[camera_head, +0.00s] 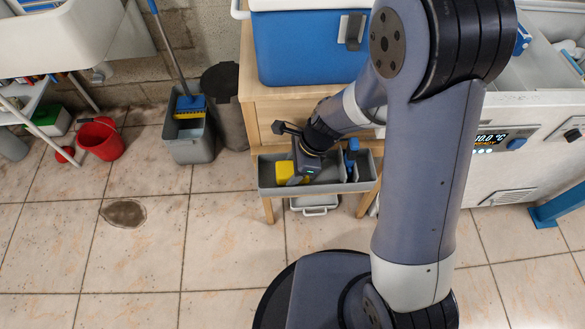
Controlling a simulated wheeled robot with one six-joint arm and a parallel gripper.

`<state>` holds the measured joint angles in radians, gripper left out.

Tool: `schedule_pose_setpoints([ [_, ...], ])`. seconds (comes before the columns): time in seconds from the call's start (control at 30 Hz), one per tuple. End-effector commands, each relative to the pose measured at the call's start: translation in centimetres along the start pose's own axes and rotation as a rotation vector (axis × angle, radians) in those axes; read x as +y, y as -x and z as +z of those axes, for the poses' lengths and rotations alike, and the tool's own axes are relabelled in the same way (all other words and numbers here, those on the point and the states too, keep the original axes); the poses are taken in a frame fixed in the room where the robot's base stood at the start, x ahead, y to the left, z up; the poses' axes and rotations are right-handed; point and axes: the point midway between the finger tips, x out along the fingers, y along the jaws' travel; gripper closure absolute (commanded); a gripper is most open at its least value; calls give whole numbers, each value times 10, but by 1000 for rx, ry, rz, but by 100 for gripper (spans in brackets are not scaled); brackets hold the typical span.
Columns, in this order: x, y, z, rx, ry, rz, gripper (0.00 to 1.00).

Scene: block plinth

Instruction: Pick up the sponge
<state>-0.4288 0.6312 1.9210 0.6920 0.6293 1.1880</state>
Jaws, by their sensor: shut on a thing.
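A yellow sponge (284,170) shows at the left part of a grey open tray (267,180) on a wooden stand. My gripper (298,179) reaches down into the tray at the sponge and is shut on it. The gripper and wrist hide the right part of the sponge. I cannot tell whether the sponge touches the tray floor.
A blue-handled item (351,158) stands in the right part of the tray. A blue cooler (305,48) sits on the wooden cabinet (262,100) behind. A grey mop bucket (193,140) and a red bucket (101,140) stand left. The tiled floor in front is mostly clear.

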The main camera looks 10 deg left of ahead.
Motion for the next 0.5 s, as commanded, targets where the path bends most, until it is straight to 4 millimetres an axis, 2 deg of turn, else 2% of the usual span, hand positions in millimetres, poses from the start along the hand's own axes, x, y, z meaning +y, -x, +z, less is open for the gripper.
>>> schedule_pose_setpoints([
  [0.17,-1,26,11,0,2,-4,71],
  [0.5,-1,101,42,-1,2,-6,71],
])
